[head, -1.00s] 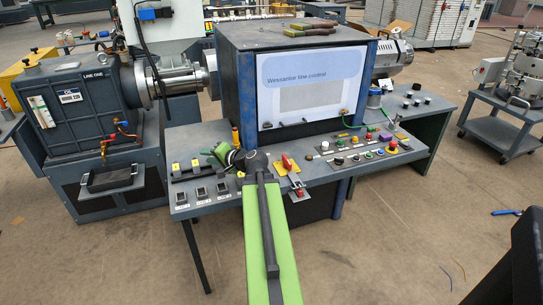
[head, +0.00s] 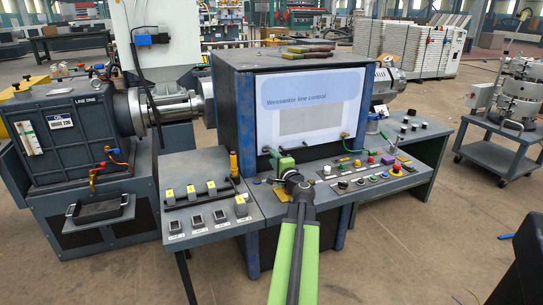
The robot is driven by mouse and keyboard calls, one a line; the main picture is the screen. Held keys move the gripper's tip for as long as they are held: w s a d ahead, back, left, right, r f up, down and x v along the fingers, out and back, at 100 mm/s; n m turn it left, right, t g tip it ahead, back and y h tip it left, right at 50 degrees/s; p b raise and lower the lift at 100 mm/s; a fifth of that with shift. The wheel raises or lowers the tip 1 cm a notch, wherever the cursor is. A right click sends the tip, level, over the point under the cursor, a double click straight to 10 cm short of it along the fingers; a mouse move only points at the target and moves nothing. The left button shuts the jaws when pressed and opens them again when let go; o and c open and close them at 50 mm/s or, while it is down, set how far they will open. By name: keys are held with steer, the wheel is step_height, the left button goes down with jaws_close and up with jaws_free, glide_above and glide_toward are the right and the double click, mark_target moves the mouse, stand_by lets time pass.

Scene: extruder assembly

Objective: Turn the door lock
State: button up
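My gripper (head: 280,160) is in front of the lower left of the screen panel, above the sloped control desk (head: 268,207). My green arm reaches up to it from the bottom of the picture. Its fingers are small and partly hidden by my wrist, so I cannot tell whether they are open or shut. No part is clearly recognisable as the door lock. A small dark fitting (head: 345,136) sits at the panel's lower right corner. The red handle on a yellow plate seen earlier is now hidden behind my arm; only a bit of yellow (head: 263,181) shows beside it.
Several switches (head: 195,218) are on the left of the desk, coloured buttons (head: 372,172) on the right. The extruder gearbox (head: 62,140) stands left, a cart (head: 497,150) right. The floor between is clear.

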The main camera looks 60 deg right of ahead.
mark_target(267, 150)
steer(key=shift+x, duration=2.2)
jaws_close()
